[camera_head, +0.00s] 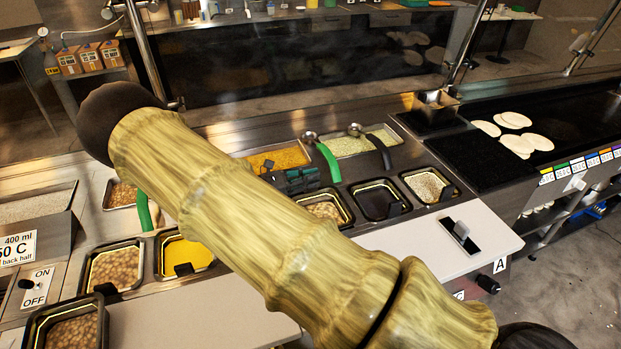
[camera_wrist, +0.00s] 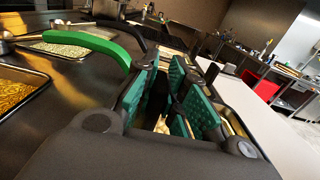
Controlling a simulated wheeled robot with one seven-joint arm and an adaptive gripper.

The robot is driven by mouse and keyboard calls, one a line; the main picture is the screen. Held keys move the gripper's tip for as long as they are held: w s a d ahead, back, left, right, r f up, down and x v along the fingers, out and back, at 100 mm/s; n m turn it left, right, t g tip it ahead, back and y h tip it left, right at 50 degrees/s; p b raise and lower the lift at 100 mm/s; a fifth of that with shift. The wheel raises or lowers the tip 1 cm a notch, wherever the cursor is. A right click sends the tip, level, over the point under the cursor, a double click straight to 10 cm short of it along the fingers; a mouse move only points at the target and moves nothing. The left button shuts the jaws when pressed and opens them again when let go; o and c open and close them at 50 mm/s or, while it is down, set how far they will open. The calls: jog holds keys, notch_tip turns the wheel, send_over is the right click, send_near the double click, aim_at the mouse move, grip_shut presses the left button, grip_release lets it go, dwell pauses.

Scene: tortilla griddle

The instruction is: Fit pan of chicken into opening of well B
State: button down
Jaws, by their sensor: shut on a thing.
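The pan of chicken (camera_head: 325,211) is a small dark-rimmed pan with pale brown pieces, just below my gripper (camera_head: 292,180) in the head view. My gripper, with green pads, is shut on this pan's edge. In the wrist view the pads of my gripper (camera_wrist: 175,100) stand close together, with a bit of the pale contents between them. Much of the pan is hidden by my arm and fingers. I cannot tell whether it sits fully down in an opening. No letter B is readable.
A pan of white crumbles (camera_head: 430,185) lies farther right. Yellow shreds (camera_head: 277,160) and a pale-filled pan (camera_head: 355,143) with green- and black-handled ladles lie behind. A white board (camera_head: 440,240) runs in front. A bean pan (camera_head: 68,330) stands at lower left.

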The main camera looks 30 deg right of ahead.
jog(key=shift+f+b, duration=0.8)
jog(key=shift+f, duration=0.25)
dwell(2.4)
jog(key=c, duration=1.3)
grip_release()
jog(key=shift+o, duration=0.2)
jog(key=shift+a, duration=0.1)
jog(key=shift+v, duration=3.9)
